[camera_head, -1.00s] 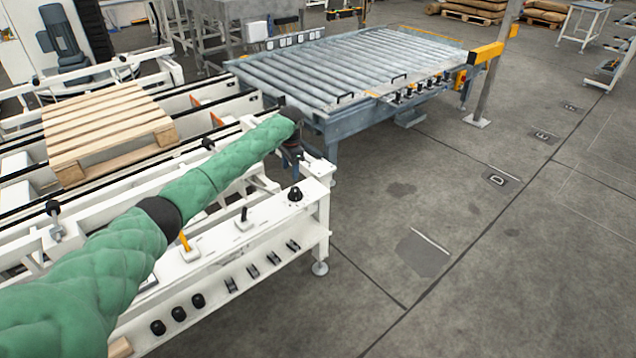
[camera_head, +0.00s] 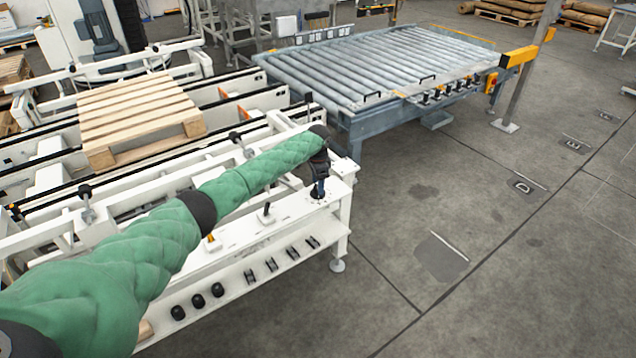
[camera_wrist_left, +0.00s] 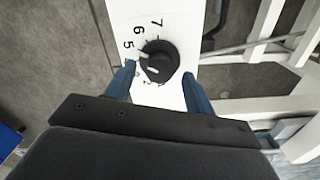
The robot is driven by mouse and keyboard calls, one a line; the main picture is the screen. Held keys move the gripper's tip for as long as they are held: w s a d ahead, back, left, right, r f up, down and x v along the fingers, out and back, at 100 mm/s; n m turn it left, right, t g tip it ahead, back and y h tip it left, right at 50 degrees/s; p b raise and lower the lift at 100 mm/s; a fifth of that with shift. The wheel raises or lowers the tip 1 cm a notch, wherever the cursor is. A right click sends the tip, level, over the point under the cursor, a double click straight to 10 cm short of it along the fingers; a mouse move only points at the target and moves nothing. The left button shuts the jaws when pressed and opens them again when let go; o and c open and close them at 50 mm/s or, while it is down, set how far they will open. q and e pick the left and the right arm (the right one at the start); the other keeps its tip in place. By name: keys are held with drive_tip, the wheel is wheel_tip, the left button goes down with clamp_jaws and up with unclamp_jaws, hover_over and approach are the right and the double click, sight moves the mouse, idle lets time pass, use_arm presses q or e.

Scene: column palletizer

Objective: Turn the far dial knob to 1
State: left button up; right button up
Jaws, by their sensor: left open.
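The far dial knob (camera_wrist_left: 159,62) is black and round with a pale pointer mark, on a white panel (camera_wrist_left: 180,18) with the numbers 5, 6 and 7 readable around it. The lower numbers are partly hidden or too small to read. My left gripper (camera_wrist_left: 158,82) is open, its two blue fingers on either side of the knob in the left wrist view, with gaps showing. In the head view my left gripper (camera_head: 318,190) points down over the far end of the white panel and hides the knob there. My right gripper is not in view.
A lever (camera_head: 267,209) stands on the panel nearer to me. Several black knobs (camera_head: 198,300) line the lower shelf. A wooden pallet (camera_head: 135,112) lies on the conveyor to the left. A roller table (camera_head: 370,62) stands beyond.

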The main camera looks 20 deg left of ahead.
use_arm(q)
drive_tip(key=shift+f, duration=0.5)
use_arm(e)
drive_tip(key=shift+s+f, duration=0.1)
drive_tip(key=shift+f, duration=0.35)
use_arm(q)
drive_tip(key=c, duration=1)
